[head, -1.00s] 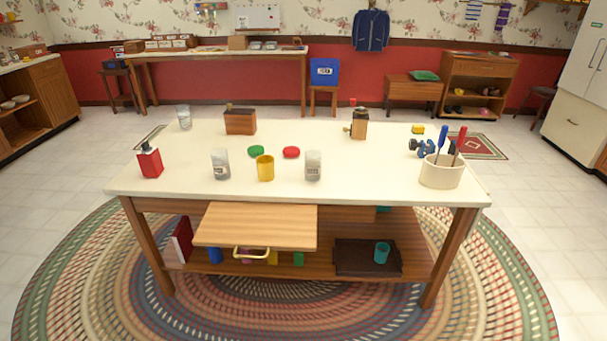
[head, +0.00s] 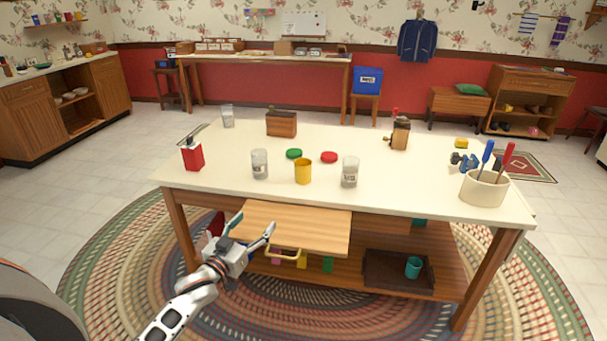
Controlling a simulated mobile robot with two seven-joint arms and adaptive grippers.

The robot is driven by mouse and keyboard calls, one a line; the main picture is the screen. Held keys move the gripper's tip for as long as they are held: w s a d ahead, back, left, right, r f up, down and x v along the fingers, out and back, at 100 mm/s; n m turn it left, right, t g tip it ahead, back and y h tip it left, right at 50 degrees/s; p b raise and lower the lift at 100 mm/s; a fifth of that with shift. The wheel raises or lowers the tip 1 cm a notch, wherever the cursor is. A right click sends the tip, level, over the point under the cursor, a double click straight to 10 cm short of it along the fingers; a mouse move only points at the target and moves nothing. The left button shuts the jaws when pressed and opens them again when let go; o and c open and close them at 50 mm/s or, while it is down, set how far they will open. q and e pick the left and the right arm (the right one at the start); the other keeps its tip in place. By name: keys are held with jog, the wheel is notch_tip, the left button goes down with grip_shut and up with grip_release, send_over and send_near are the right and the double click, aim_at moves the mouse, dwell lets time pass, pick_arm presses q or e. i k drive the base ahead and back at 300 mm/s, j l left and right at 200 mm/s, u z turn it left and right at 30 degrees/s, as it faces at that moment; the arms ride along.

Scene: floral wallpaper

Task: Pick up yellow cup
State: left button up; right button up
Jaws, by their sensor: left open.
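The yellow cup (head: 303,171) stands upright on the white tabletop (head: 400,193), near its front edge, between two clear glass jars. My left gripper (head: 253,223) is in front of the table at the left, beside the pulled-out wooden board. Its two fingers are spread apart with nothing between them. It is lower and nearer than the cup, to the cup's left, and clear of it. My right gripper does not show.
Jars (head: 260,164) and (head: 350,172) flank the cup closely. A green lid (head: 294,153) and a red lid (head: 329,157) lie behind it. The wooden board (head: 310,230) juts out below the tabletop. A utensil crock (head: 484,188) stands at the right.

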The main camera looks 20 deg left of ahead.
aim_at(303, 172)
jog(key=i, duration=1)
